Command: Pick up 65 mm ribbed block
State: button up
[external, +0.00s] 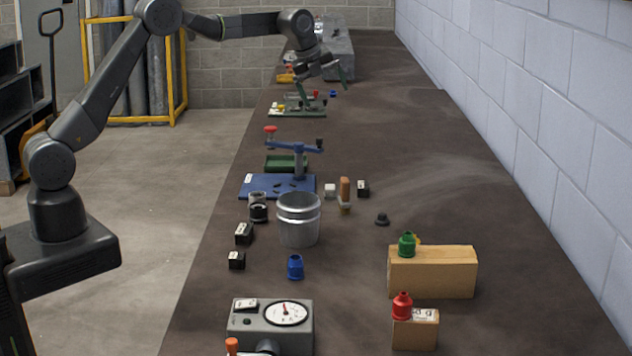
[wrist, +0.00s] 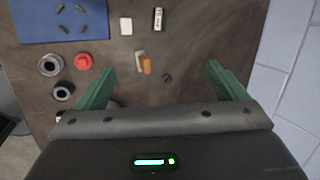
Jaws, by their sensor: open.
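Several small dark blocks with white labelled tops lie on the bench: one right of the blue plate (external: 363,188), also in the wrist view (wrist: 158,19), and two at the left edge, a nearer one (external: 237,261) and one behind it (external: 243,234). Ribs and label text are too small to make out, so I cannot tell which is the 65 mm ribbed block. My gripper (external: 325,82) is raised above the bench, its green fingers spread and empty in the wrist view (wrist: 165,85).
A blue plate (external: 250,190) carries a blue clamp arm. A metal can (external: 299,222), blue bottle (external: 295,267) and cardboard boxes (external: 432,272) stand nearer. A block wall bounds the right.

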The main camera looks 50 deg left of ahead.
notch_tip(320, 180, down, 10)
jog(key=w+n+b, duration=0.3)
jog(key=n+b, duration=0.2)
jog(key=n, duration=0.5)
jog(key=n+t+h+b, duration=0.1)
jog(key=n+b, duration=0.4)
jog(key=n, duration=0.6)
send_near(361, 185)
jog(key=p+x, duration=0.2)
jog(key=x, duration=0.2)
jog(key=shift+f, duration=0.25)
jog(key=shift+p+x, duration=1.2)
jog(key=shift+x, duration=1.35)
jog(key=shift+t, duration=0.3)
jog(key=shift+c, duration=0.2)
jog(key=shift+w, duration=0.1)
jog(key=c, duration=1.3)
